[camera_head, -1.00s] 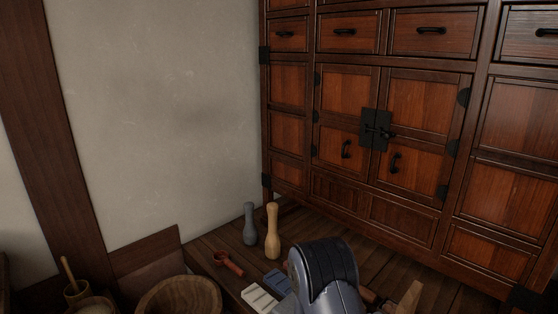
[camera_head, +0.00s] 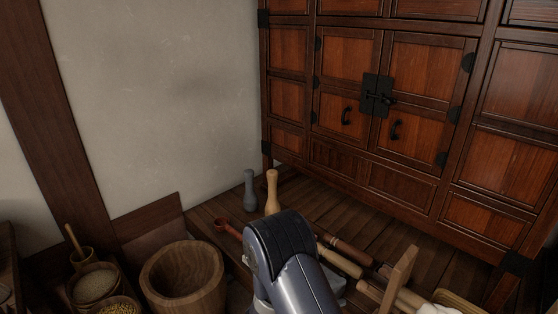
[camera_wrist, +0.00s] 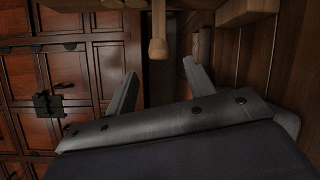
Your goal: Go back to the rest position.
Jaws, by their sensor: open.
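My gripper (camera_wrist: 157,83) shows in the wrist view with its two fingers spread apart and nothing between them. A light wooden handle end (camera_wrist: 158,48) hangs into the top of that picture, beyond the fingertips; I cannot tell how far off it is. In the head view my grey arm covers the lower middle, and the fingers are hidden there. The task names no object.
A wooden cabinet (camera_head: 345,75) stands at the back. A grey pestle (camera_head: 250,188) and a tan pestle (camera_head: 272,192) stand on the plank floor. A wooden tub (camera_head: 184,280), a grain bowl (camera_head: 95,287) and a red-brown scoop (camera_head: 226,227) are left of my arm. Wooden-handled tools (camera_head: 340,262) lie right.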

